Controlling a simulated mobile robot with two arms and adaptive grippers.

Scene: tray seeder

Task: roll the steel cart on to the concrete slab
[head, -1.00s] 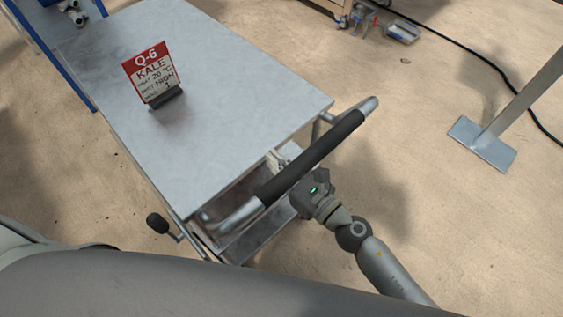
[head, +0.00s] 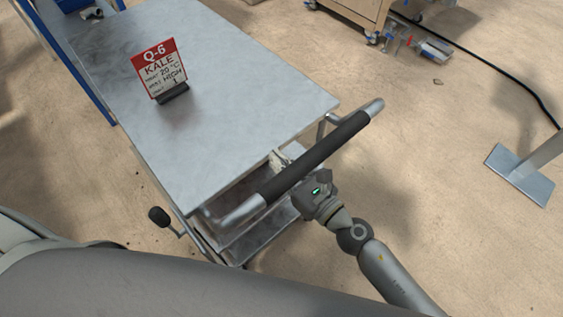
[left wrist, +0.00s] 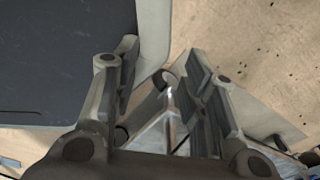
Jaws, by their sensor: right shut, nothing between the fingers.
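The steel cart (head: 230,90) fills the middle of the head view, with a flat grey top, a lower shelf (head: 250,236) and a dark-gripped push handle (head: 318,154) at its near right end. My right gripper (head: 283,160) is at the handle, its body just below and to the right of the bar. It is shut with nothing between its fingers, and its tips are partly hidden by the bar. My left gripper (left wrist: 160,85) shows only in the left wrist view, with its fingers apart and empty. I cannot pick out the concrete slab.
A red and white KALE sign (head: 160,70) stands on the cart top. A blue frame (head: 78,68) stands close by the cart's left side. A post with a flat foot (head: 520,175), a black cable (head: 485,66) and a wheeled cabinet (head: 350,8) are at the right and back.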

